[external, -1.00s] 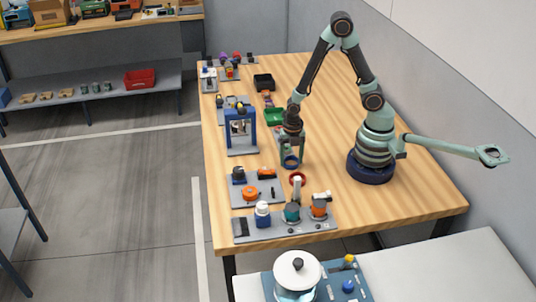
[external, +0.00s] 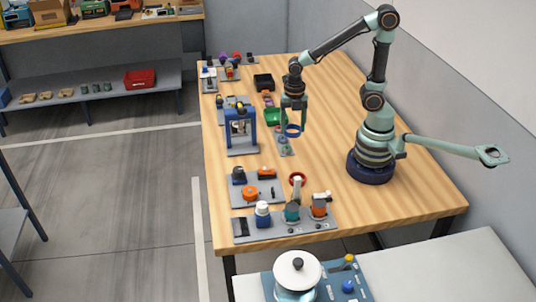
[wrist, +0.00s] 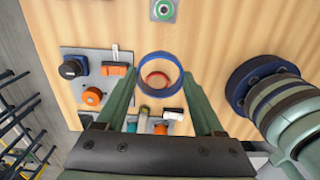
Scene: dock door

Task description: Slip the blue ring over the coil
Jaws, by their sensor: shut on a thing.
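The blue ring (external: 293,134) is held between the fingertips of my gripper (external: 292,122), above the table. In the wrist view the blue ring (wrist: 143,61) spans the gap between the two green fingers of my gripper (wrist: 160,75), its opening facing the camera. A small grey plate (external: 287,152) with a green round piece (wrist: 163,9) lies below and just behind the ring in the external view. I cannot tell whether that green piece is the coil; no coil windings show clearly.
A red ring (external: 298,179) lies on the table (external: 340,200), seen through the blue ring in the wrist view. A blue frame (external: 241,129) stands to the left.

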